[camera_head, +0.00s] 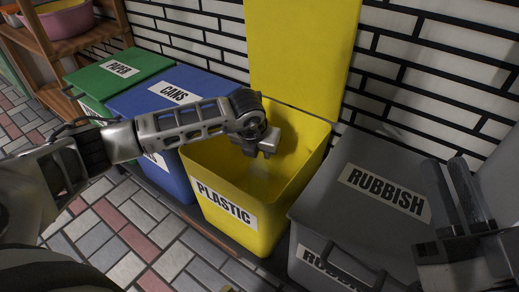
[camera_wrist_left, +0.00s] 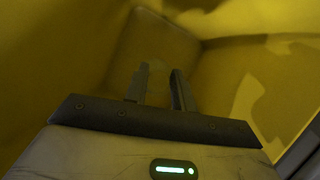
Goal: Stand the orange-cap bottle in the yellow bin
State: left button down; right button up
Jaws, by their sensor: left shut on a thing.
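The yellow bin (camera_head: 224,203), marked PLASTIC, stands open in the middle of the head view with its lid (camera_head: 303,50) raised against the wall. My left gripper (camera_head: 268,150) reaches in over its rim from the left and points down inside it. In the left wrist view its two dark fingers (camera_wrist_left: 160,88) stand a little apart, with yellow bin walls around them. My left gripper is shut on the orange-cap bottle, but no bottle or orange cap shows clearly in either view. My right gripper (camera_head: 458,195) is over the grey bin; its opening is unclear.
The grey RUBBISH bin (camera_head: 350,215), lid shut, stands close on the right of the yellow bin. The blue CANS bin (camera_head: 145,105) and green PAPER bin (camera_head: 95,77) stand on the left. A wooden shelf (camera_head: 50,45) holds a pink bowl (camera_head: 68,22). The brick wall (camera_head: 400,85) is behind.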

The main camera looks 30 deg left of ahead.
aim_at(259, 176)
pick_arm(q)
jog(key=shift+f+b, duration=1.1)
jog(key=shift+f, duration=0.3)
jog(key=shift+f+b, duration=0.35)
jog(key=shift+f, duration=1)
dwell(0.7)
jog(key=c, duration=1.1)
grip_release()
